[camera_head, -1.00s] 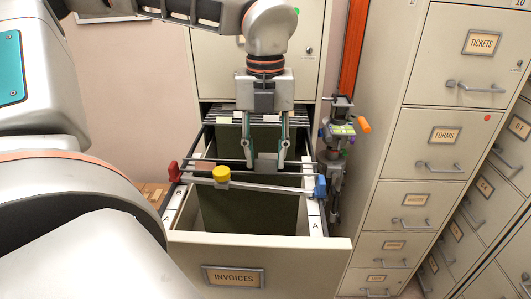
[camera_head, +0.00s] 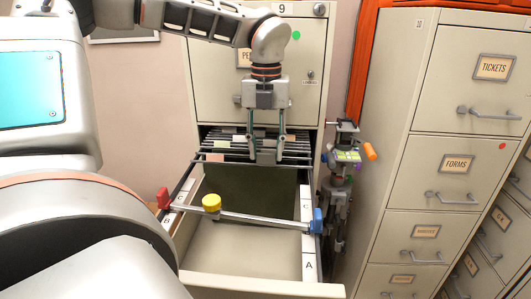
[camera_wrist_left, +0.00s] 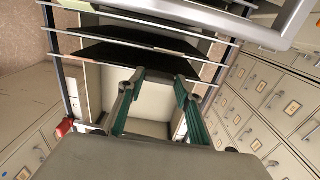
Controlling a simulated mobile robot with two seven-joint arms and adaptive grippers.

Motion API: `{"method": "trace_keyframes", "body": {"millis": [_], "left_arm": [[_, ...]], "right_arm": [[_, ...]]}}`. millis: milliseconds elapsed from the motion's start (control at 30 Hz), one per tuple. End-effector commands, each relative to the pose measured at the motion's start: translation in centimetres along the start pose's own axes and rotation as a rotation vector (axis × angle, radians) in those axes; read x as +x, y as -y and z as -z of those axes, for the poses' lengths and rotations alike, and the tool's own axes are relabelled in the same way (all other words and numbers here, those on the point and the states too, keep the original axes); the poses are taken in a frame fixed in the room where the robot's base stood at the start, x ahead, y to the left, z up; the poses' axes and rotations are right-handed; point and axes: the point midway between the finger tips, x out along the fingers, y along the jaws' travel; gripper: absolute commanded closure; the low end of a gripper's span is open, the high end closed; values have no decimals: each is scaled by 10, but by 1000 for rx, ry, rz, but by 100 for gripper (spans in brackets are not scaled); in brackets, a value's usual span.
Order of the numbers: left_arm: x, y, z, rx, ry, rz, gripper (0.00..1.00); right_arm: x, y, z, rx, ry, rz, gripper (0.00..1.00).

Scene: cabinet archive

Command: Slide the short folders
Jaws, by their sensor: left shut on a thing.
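An open drawer (camera_head: 305,235) holds several hanging folders (camera_head: 245,147) bunched at its back. A dark green folder (camera_head: 250,187) hangs in front of them, its top rails level with my fingertips. My left gripper (camera_head: 266,157) reaches down from above and is shut on the green folder, with its two fingers apart along the top edge. In the left wrist view the fingers (camera_wrist_left: 157,82) are at the folder tops, and their exact contact is hard to see. My right gripper is not in view.
A metal bar (camera_head: 262,221) crosses the drawer, with a yellow knob (camera_head: 211,202), a red end (camera_head: 163,198) and a blue end (camera_head: 317,222). The drawer's front part is empty. A grey device with an orange handle (camera_head: 370,151) stands at right, near filing cabinets (camera_head: 440,165).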

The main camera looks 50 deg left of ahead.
Motion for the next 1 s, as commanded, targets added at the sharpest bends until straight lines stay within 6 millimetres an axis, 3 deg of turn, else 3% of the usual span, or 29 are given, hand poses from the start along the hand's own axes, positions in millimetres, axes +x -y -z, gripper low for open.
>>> {"method": "trace_keyframes", "body": {"millis": [167, 200, 267, 667, 767, 1000], "left_arm": [[-1, 0, -1, 2, 6, 1, 100], [-1, 0, -1, 2, 6, 0, 63], [-1, 0, -1, 2, 6, 0, 49], [-4, 0, 0, 1, 4, -1, 49], [-14, 0, 0, 0, 6, -1, 49], [-60, 0, 0, -2, 8, -1, 49]], "right_arm": [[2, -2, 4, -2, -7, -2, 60], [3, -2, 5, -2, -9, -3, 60], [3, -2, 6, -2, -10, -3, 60], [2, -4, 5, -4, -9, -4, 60], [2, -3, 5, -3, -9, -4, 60], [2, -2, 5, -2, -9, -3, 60]]}}
